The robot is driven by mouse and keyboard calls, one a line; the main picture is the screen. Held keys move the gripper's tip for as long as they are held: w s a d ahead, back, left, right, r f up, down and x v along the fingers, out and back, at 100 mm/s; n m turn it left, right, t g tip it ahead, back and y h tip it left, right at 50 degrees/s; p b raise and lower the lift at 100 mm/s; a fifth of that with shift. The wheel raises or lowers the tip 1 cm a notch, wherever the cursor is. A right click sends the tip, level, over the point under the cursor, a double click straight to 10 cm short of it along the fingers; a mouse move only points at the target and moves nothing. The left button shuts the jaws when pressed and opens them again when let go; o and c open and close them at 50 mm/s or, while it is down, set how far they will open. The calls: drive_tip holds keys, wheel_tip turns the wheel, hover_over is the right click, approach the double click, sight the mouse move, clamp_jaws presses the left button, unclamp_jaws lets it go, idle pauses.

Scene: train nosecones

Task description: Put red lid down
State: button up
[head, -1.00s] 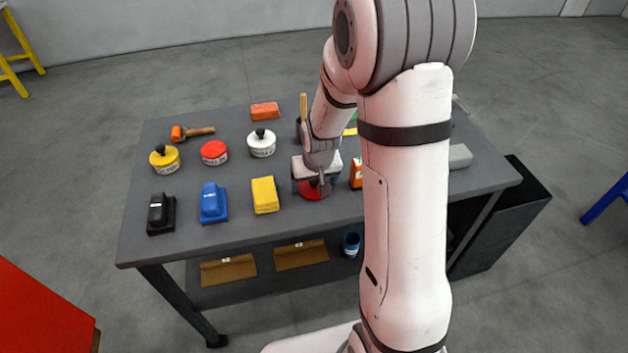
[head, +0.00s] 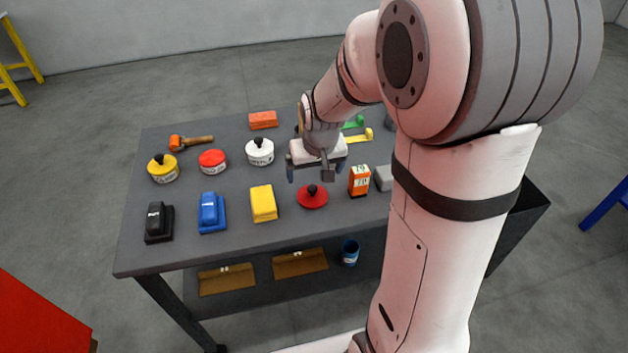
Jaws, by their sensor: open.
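The red lid (head: 312,197) is a flat red disc with a black knob. It lies on the dark grey table (head: 240,232) near the front edge, between the yellow block and the orange box. My gripper (head: 312,178) is above and just behind the lid, apart from it, with its fingers spread and nothing seen between them. The red tin (head: 213,161) stands farther back and to the left, with no black knob on its top.
A yellow tin (head: 163,168) and a white tin (head: 260,152) flank the red tin. A yellow block (head: 263,204) is left of the lid; an orange box (head: 359,181) is right of it. Blue (head: 212,212) and black (head: 159,222) blocks stand front left. An orange mallet (head: 190,142) lies behind.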

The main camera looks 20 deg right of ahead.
drive_tip(key=s+r, duration=0.4)
drive_tip(key=s, duration=0.5)
drive_tip(key=s+r, duration=0.4)
drive_tip(key=s, duration=0.5)
drive_tip(key=shift+s+r, duration=0.35)
drive_tip(key=shift+r, duration=0.05)
